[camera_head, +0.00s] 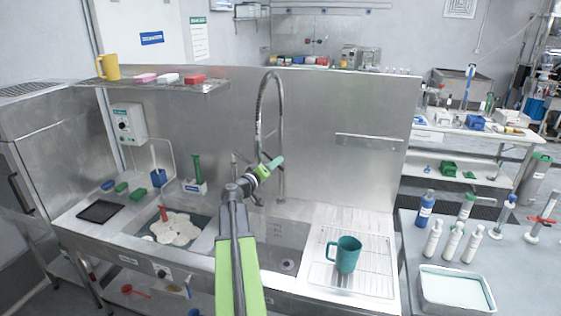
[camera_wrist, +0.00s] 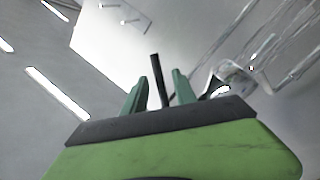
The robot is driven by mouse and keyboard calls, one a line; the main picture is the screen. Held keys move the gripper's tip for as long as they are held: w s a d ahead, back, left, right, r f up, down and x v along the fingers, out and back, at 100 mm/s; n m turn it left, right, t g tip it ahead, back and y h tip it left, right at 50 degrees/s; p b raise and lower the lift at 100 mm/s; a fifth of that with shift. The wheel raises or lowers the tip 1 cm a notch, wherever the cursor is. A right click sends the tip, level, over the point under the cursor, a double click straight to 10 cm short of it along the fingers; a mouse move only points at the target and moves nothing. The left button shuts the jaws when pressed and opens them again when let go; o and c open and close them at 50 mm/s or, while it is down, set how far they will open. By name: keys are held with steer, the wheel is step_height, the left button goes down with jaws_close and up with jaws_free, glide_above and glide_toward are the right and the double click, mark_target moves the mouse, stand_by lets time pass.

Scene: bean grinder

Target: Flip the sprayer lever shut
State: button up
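The sprayer is on a tall metal spring-hose faucet (camera_head: 281,110) that arches over the sink in the head view. My gripper (camera_head: 279,161) is in front of its lower part, so the spray head and lever are mostly hidden there. In the wrist view my gripper (camera_wrist: 160,80) has its two green fingers apart. A thin dark bar (camera_wrist: 155,72), which looks like the sprayer lever, shows between them with a gap visible on each side. I cannot tell how far the lever is turned.
A teal mug (camera_head: 347,255) stands on the drainboard (camera_head: 375,275) to the right. A side table with bottles (camera_head: 433,238) stands at right.

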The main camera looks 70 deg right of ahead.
steer(key=x, duration=0.4)
steer(key=shift+d, duration=0.1)
jaws_close()
stand_by(1.4)
